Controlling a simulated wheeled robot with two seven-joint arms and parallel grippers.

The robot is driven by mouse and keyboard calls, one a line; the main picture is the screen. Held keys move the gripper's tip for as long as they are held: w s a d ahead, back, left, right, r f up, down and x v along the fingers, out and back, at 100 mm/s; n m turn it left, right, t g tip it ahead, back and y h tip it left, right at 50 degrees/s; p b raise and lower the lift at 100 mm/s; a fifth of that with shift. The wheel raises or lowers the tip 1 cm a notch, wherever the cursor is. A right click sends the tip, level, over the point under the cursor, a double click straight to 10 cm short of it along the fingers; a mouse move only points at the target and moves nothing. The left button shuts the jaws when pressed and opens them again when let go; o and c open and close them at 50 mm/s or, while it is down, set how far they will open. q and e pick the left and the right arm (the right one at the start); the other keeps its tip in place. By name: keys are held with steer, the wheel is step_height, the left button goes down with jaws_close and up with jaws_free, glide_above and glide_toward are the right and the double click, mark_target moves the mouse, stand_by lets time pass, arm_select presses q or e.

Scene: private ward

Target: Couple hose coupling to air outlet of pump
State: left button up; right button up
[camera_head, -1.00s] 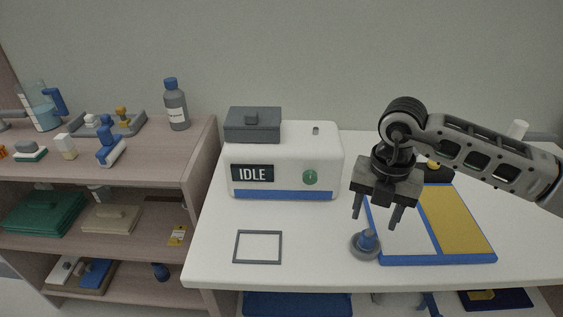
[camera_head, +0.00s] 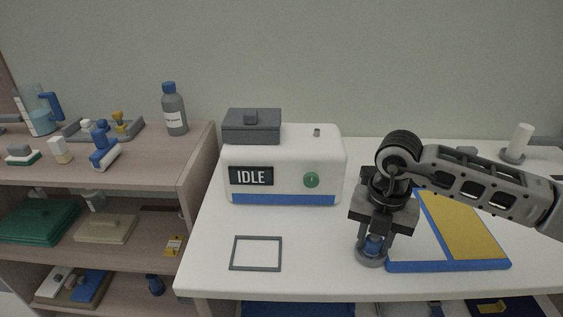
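The pump is a white box (camera_head: 285,165) with a blue stripe, a dark "IDLE" display and a green knob, standing at the back of the white table. A small grey stub (camera_head: 317,132) on its top looks like the air outlet, and nothing sits on it. My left gripper is not in view.
A grey lidded block (camera_head: 251,126) sits on the pump's left top. A grey frame (camera_head: 256,253) lies flat at front left. A blue-edged board with a yellow panel (camera_head: 455,225) lies right of my gripper. A white cylinder (camera_head: 521,139) stands at back right. Shelves (camera_head: 185,165) are at left.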

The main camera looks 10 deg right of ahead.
jaws_close()
steer(key=shift+r, duration=0.15)
steer(key=shift+r+p, duration=0.4)
step_height(320, 180, up, 5)
steer(key=p, duration=0.3)
